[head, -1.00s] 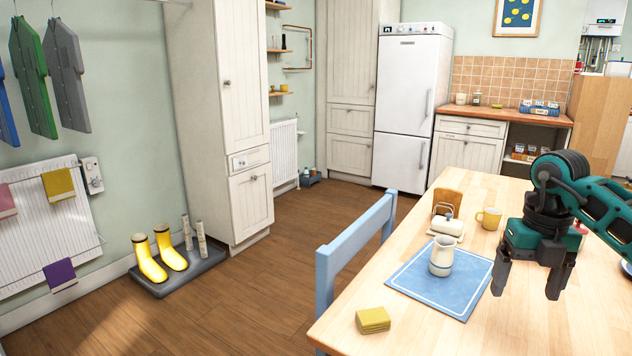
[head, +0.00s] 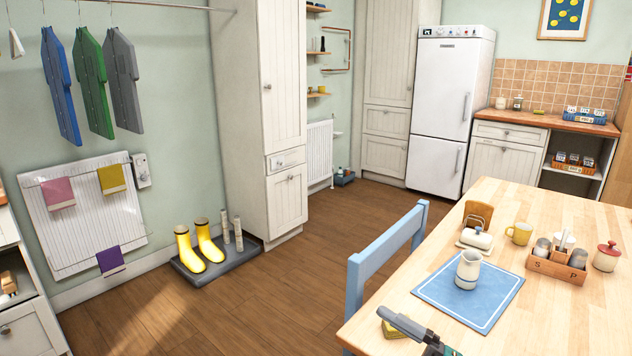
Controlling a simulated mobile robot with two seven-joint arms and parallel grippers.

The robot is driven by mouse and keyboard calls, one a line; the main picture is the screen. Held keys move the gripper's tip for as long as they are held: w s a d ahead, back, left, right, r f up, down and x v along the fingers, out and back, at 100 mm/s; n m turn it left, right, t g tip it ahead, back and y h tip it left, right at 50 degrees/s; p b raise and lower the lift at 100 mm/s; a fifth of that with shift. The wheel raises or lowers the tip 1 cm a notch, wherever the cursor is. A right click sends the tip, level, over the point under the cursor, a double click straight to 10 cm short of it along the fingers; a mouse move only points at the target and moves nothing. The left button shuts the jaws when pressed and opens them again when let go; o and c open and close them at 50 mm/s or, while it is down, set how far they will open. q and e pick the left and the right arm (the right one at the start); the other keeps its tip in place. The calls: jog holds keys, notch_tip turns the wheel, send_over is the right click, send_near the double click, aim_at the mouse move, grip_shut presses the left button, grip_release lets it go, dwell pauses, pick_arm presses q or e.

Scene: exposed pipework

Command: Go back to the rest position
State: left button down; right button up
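Part of one of my arms (head: 420,334) shows at the bottom edge, a dark grey finger-like piece on a teal part, probably my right gripper. It points up and left over the near corner of the wooden table. My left gripper is out of view.
On the table (head: 560,318) are a white jug (head: 468,270) on a blue mat (head: 440,292), a butter dish (head: 475,239), a yellow mug (head: 519,233), a condiment caddy (head: 556,266) and a red-lidded jar (head: 606,257). A blue chair (head: 385,255) stands at its left. The floor beyond is open.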

pick_arm(q)
jog(key=r+p, duration=0.1)
jog(key=a+r+p, duration=0.1)
jog(key=p, duration=0.1)
jog(key=shift+s+a+y, duration=0.2)
jog(key=shift+s+y, duration=0.1)
jog(key=shift+s, duration=0.05)
pick_arm(e)
jog(key=s+d+f+m+h, duration=0.4)
jog(key=s+f+m+h, duration=0.3)
jog(key=f+m, duration=0.2)
jog(key=s+d+f+m+h, duration=0.4)
jog(key=s+f+m+h, duration=0.2)
jog(key=f+m, duration=0.3)
jog(key=shift+s+m+g+h, duration=0.4)
jog(key=shift+m+h, duration=0.4)
jog(key=shift+m, duration=0.4)
jog(key=shift+f, duration=0.1)
